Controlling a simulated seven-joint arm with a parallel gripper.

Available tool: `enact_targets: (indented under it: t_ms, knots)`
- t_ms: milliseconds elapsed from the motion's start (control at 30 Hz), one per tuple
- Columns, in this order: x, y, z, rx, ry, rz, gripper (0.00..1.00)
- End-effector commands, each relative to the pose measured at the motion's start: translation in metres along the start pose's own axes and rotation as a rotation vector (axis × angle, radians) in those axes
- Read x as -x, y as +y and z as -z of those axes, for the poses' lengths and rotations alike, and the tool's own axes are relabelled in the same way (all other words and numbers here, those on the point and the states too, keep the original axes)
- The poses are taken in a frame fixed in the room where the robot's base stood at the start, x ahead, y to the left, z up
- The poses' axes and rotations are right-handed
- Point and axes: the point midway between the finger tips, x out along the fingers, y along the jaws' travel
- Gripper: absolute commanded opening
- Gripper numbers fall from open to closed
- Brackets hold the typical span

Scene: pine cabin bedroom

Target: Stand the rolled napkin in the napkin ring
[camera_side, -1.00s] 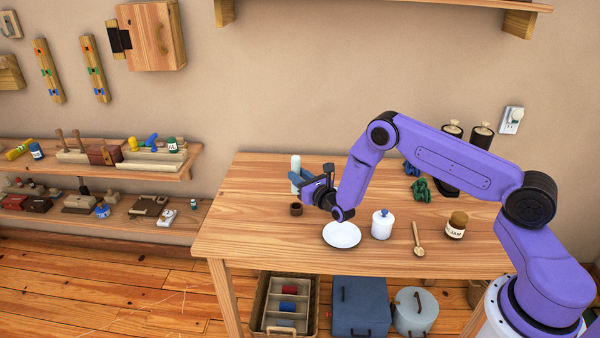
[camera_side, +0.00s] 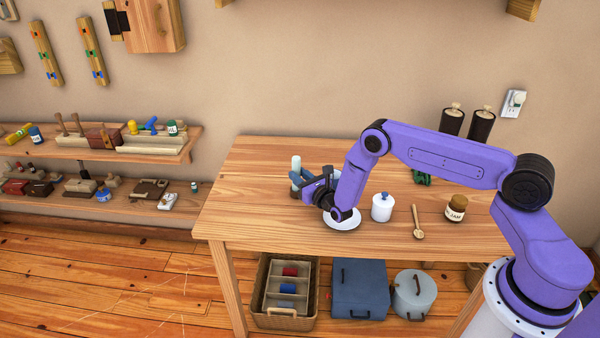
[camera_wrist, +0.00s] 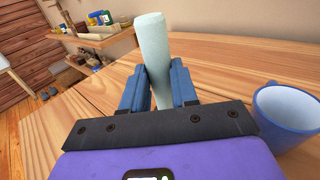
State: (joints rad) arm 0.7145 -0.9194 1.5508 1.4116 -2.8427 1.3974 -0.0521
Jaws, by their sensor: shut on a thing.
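The rolled napkin (camera_wrist: 152,50) is a pale, whitish-green cylinder. My gripper (camera_wrist: 158,88) is shut on it, with a blue finger on each side, in the wrist view. In the side view the napkin (camera_side: 296,163) stands about upright above the blue fingers of my gripper (camera_side: 300,181), low over the left part of the table. The brown napkin ring is not clearly visible now; my gripper covers that area in the side view. I cannot tell whether the napkin's lower end is in the ring.
A white plate (camera_side: 343,224) lies partly under my wrist. A blue mug (camera_wrist: 287,118) is close at right in the wrist view. The table's left end (camera_side: 225,205) is clear.

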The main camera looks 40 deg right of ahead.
Motion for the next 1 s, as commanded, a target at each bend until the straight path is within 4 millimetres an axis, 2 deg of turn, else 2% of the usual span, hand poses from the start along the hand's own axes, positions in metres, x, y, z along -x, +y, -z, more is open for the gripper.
enact_targets:
  t_ms: [467,500,567,600,1000]
  knots:
    - [0.0000,-0.0002,0.0053,0.000,0.000,0.000,0.00]
    - [0.0001,-0.0003,0.0053,0.000,0.000,0.000,0.35]
    - [0.0001,-0.0003,0.0053,0.000,0.000,0.000,0.54]
    - [0.0001,-0.0003,0.0053,0.000,0.000,0.000,0.58]
    - [0.0060,0.0000,0.0060,0.000,0.002,0.000,0.58]
